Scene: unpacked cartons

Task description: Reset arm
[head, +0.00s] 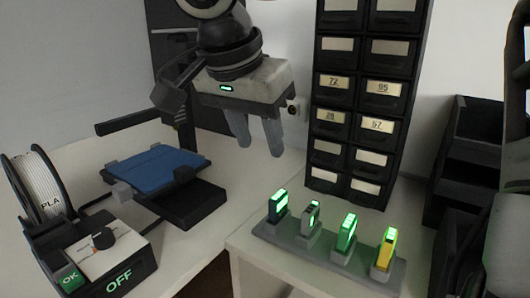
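A 3D printer with a blue plate (157,169) stands at left, beside a PLA spool (41,187) and a control box (106,254) reading OFF. A black drawer cabinet (313,152) stands behind a grey holder (263,231) with several lit devices. Black bins (473,147) are at right.

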